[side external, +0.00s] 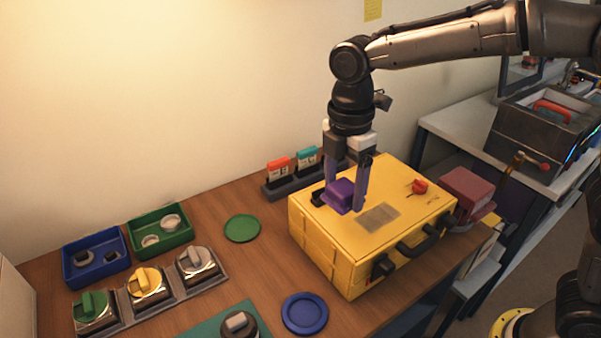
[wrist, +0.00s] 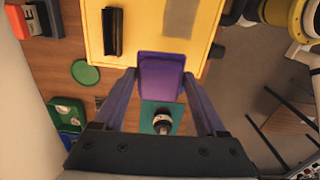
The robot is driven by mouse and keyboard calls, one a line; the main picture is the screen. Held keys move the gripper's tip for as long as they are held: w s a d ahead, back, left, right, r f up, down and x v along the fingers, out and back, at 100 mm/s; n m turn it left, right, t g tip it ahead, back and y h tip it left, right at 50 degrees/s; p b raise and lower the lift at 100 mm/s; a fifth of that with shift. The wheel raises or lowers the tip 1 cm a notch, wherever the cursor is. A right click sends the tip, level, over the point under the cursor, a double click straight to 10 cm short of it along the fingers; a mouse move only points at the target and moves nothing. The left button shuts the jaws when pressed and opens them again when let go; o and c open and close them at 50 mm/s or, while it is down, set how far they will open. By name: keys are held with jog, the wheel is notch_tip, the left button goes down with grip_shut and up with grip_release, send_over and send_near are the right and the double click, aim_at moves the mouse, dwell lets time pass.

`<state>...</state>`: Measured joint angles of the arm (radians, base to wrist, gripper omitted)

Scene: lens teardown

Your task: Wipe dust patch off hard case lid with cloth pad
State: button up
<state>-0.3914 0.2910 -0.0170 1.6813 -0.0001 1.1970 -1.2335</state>
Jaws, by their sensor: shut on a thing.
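The yellow hard case (side external: 330,250) lies on the wooden table with its lid up. A grey-brown rectangular dust patch (side external: 379,216) is on the lid; part of it shows at the top of the wrist view (wrist: 180,16). My gripper (side external: 346,196) is shut on the purple cloth pad (side external: 341,193), left of the dust patch and over the lid's left part. In the wrist view the pad (wrist: 161,76) sits between both fingers. I cannot tell whether the pad touches the lid.
A black handle-like part (wrist: 113,32) is on the lid near the pad, and a red item (side external: 419,186) is at its right. Trays, a green disc (side external: 242,228) and a blue disc (side external: 304,313) lie left and in front. A pink block (side external: 466,188) stands right of the case.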

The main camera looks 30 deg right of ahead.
aim_at(359, 228)
jog(key=s+d, duration=0.2)
jog(key=shift+s+d+r, duration=0.15)
jog(key=shift+s+d, duration=0.05)
jog(key=shift+d, duration=0.1)
jog(key=shift+m, duration=0.3)
jog(key=shift+d+f, duration=0.15)
jog(key=shift+f, duration=1.45)
jog(key=shift+d+f, duration=0.15)
jog(key=shift+f, duration=1.45)
jog(key=shift+w+d+f, duration=0.15)
jog(key=shift+f, duration=0.15)
jog(key=shift+c, duration=0.5)
jog(key=shift+d+f, duration=0.15)
jog(key=shift+d, duration=4.65)
jog(key=shift+a, duration=5.05)
notch_tip(359, 228, up, 8)
